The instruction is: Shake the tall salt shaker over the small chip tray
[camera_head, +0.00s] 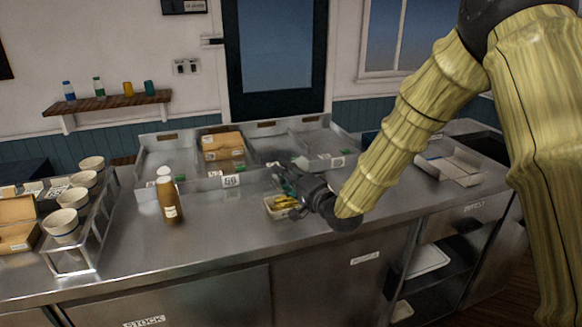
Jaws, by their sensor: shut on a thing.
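My gripper (283,176) is over the counter, at the small chip tray (269,213), with its fingers pointing to the upper left. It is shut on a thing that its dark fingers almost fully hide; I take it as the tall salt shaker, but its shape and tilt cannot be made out. The chip tray is pale and holds yellow chips (286,202). My gripper covers part of the tray's right side in this view.
A brown bottle (169,203) with a pale top stands left of the tray. A metal rack with white cups (62,226) is at the far left. Behind is a divided metal bin (205,183) with cardboard boxes (222,141).

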